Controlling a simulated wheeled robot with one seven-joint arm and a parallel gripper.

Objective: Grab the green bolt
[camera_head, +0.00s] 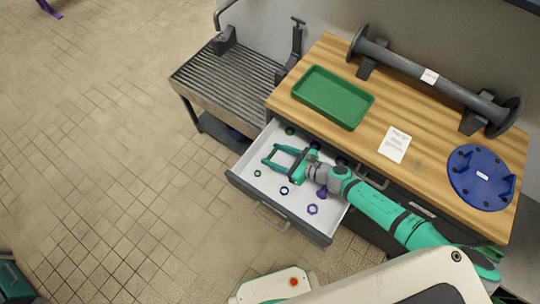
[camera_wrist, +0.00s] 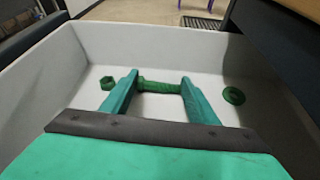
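The green bolt (camera_wrist: 160,87) lies crosswise on the drawer floor, between the fingertips of my gripper (camera_wrist: 159,80) in the wrist view. Its ends come close to both fingers; I cannot tell whether they touch. In the head view my gripper (camera_head: 270,154) is low inside the open drawer, fingers spread wide, and the bolt is hard to make out between the teal tips. A green nut (camera_wrist: 106,83) lies left of the fingers and a green ring (camera_wrist: 234,96) lies right of them.
The white drawer (camera_head: 240,181) also holds a dark blue nut (camera_head: 284,190), a purple nut (camera_head: 312,209) and a purple bolt (camera_head: 322,193). A green tray (camera_head: 333,97) and a blue disc (camera_head: 481,177) are on the wooden worktop (camera_head: 430,110) above.

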